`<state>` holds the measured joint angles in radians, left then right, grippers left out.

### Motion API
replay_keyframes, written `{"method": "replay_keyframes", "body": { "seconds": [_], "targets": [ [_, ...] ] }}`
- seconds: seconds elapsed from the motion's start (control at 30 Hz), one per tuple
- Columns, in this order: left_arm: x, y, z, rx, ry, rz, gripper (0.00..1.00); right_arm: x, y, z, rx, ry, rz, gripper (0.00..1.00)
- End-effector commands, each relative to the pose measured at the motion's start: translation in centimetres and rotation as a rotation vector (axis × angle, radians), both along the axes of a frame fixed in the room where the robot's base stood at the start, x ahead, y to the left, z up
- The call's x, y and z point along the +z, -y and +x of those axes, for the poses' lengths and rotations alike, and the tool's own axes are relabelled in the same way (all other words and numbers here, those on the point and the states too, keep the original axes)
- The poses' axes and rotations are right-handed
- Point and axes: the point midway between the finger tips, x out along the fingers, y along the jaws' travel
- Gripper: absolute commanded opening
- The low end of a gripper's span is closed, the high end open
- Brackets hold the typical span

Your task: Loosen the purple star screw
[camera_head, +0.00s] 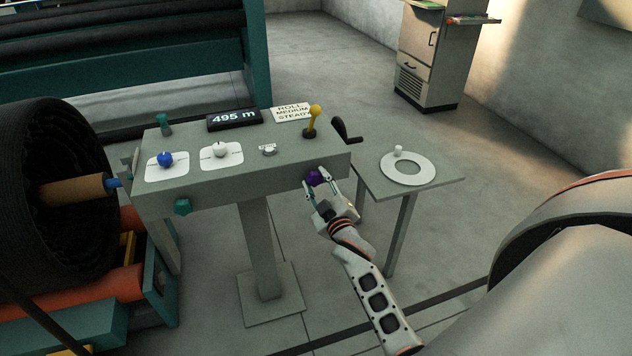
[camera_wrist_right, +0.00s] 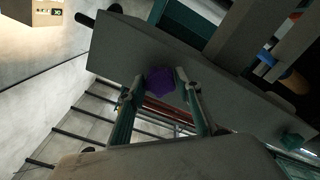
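The purple star screw (camera_head: 314,178) sits on the front face of the grey console, near its right end. In the right wrist view the screw (camera_wrist_right: 160,82) shows between the two fingertips. My right gripper (camera_head: 320,184) is at the screw, with one finger on each side of it. The fingers (camera_wrist_right: 160,80) are spread, with a narrow gap visible beside the screw on the left; whether the right fingertip touches it is unclear. My left gripper is in neither view.
The console (camera_head: 225,185) carries a blue knob (camera_head: 166,159), a white knob (camera_head: 220,150), a yellow lever (camera_head: 314,118) and a display (camera_head: 234,119). A teal star knob (camera_head: 183,206) is on its front. A black crank (camera_head: 345,131) and side table (camera_head: 445,181) stand close on the right.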

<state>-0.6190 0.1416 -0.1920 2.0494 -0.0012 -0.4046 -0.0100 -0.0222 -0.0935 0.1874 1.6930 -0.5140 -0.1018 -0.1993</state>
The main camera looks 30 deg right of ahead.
Motion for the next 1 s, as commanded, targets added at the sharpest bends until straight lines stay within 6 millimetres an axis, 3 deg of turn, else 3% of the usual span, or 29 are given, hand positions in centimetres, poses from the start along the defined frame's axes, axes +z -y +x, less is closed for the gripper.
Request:
{"method": "replay_keyframes", "body": {
  "seconds": [0.4, 1.0],
  "targets": [
    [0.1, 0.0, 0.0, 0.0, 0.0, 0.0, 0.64, 0.0, -0.1, -0.2, 0.0, 0.001, 0.005, 0.45],
    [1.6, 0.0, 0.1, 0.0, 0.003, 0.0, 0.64, 0.0, -1.1, -4.3, 0.0, 0.0, 0.005, 0.45]
  ]
}}
